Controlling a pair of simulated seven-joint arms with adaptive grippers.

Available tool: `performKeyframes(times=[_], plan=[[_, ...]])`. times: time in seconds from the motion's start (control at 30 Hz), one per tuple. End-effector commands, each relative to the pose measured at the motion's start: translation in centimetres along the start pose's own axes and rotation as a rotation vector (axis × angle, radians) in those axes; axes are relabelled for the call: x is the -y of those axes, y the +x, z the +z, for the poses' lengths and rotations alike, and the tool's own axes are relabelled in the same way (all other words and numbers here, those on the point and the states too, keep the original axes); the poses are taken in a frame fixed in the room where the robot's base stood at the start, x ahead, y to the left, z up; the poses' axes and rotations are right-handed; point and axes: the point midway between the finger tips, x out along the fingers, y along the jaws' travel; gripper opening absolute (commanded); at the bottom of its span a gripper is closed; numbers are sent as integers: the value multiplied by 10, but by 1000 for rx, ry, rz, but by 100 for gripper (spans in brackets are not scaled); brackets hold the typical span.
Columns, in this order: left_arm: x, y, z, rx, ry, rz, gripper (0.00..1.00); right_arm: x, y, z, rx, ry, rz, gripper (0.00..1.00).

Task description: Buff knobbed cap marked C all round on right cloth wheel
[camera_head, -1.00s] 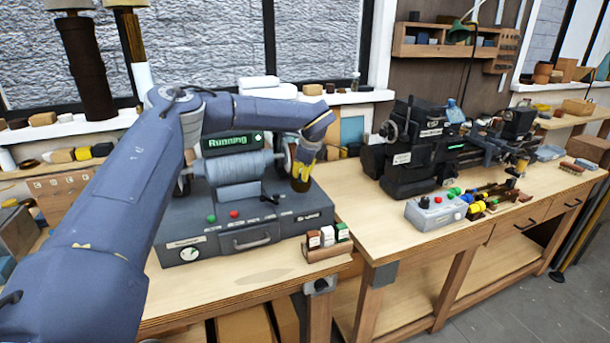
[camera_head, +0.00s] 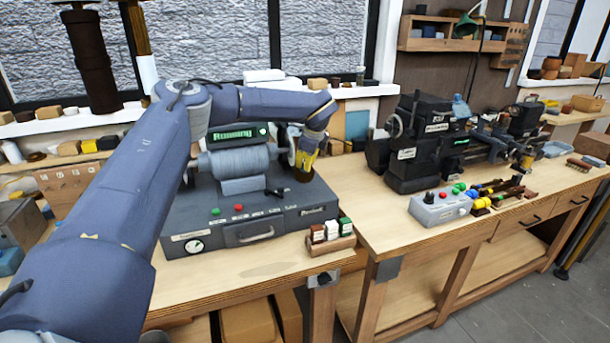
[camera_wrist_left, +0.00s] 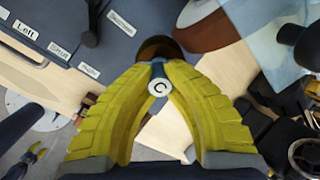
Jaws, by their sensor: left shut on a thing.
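In the head view my left gripper (camera_head: 307,160) points down at the right end of the grey buffing machine (camera_head: 240,226), whose green display reads "Running". In the left wrist view my yellow left fingers (camera_wrist_left: 158,82) are shut on the cap marked C (camera_wrist_left: 158,89), a pale disc with a dark C on it. A dark brown round part (camera_wrist_left: 157,46) shows just beyond the fingertips. A larger reddish-brown rounded piece (camera_wrist_left: 208,24) lies beyond it, which may be the right cloth wheel. The gripper hides most of the right wheel in the head view, so I cannot tell whether the cap touches it.
A small wooden rack (camera_head: 331,243) with several small blocks stands at the front right of the machine. A black lathe (camera_head: 425,145) and a grey button box (camera_head: 440,207) stand on the right bench. Bare bench top lies in front of the machine.

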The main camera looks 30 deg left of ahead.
Motion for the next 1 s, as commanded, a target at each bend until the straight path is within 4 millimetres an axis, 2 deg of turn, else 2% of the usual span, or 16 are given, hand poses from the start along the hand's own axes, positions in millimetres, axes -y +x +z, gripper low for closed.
performKeyframes(times=[1.0], plan=[[11,0,6,0,-1,-1,0,0,0,1,1,0,0,44]])
